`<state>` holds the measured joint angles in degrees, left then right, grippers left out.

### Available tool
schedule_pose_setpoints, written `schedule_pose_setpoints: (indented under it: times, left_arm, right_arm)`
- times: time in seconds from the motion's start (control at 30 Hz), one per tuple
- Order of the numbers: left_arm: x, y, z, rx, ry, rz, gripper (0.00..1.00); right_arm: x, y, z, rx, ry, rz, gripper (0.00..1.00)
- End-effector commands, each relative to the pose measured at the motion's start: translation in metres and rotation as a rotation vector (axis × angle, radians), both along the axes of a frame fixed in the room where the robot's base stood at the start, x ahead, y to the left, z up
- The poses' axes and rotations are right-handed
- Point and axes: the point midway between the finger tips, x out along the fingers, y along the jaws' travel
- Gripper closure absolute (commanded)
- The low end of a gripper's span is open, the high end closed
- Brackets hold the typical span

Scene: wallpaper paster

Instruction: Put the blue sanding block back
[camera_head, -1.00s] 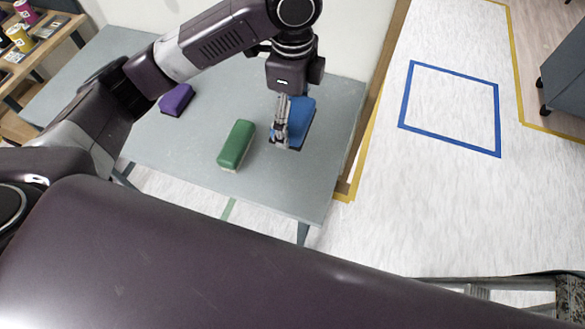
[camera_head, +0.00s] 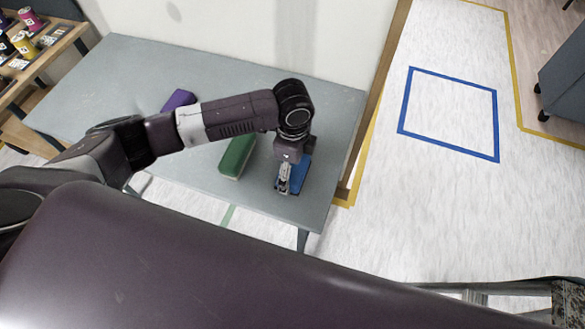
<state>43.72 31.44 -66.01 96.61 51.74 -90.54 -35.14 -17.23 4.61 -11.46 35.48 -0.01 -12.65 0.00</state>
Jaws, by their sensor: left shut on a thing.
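The blue sanding block (camera_head: 303,174) is near the right front part of the grey table. My left gripper (camera_head: 284,186) is shut on its left side, and the wrist above hides its far end. I cannot tell whether the block touches the tabletop or is held just above it. My right gripper is not in view.
A green block (camera_head: 236,157) lies on the grey table (camera_head: 140,62) just left of the blue one. A purple block (camera_head: 178,99) lies farther left, partly behind my arm. A shelf (camera_head: 50,50) with coloured spools stands at the far left. Blue tape (camera_head: 402,103) marks a floor square at right.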

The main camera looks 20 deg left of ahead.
Motion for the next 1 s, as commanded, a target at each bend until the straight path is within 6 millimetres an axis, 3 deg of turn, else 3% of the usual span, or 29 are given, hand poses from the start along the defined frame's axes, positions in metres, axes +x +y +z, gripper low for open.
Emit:
schedule_pose_setpoints:
  times: [0.07, 0.63, 0.67, 0.7, 0.8, 1.0]
  left_arm:
    - [0.0, 0.0, -0.004, 0.0, 0.0, 0.001, 0.46]
    - [0.0, 0.0, -0.018, -0.001, -0.002, 0.0, 0.46]
    - [0.001, 0.0, -0.017, -0.001, -0.002, -0.001, 0.18]
    - [0.001, 0.0, -0.017, -0.001, -0.002, -0.001, 0.13]
    - [0.0, 0.0, -0.017, -0.001, -0.002, 0.0, 0.03]
    - [0.0, 0.0, -0.017, 0.0, -0.002, 0.0, 0.03]
  right_arm:
    - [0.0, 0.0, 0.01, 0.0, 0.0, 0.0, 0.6]
    - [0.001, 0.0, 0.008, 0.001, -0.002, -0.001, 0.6]
    - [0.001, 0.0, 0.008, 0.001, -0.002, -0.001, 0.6]
    - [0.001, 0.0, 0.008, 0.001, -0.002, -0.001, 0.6]
    - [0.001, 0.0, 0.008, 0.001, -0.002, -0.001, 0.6]
    - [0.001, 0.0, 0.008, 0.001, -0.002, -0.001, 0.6]
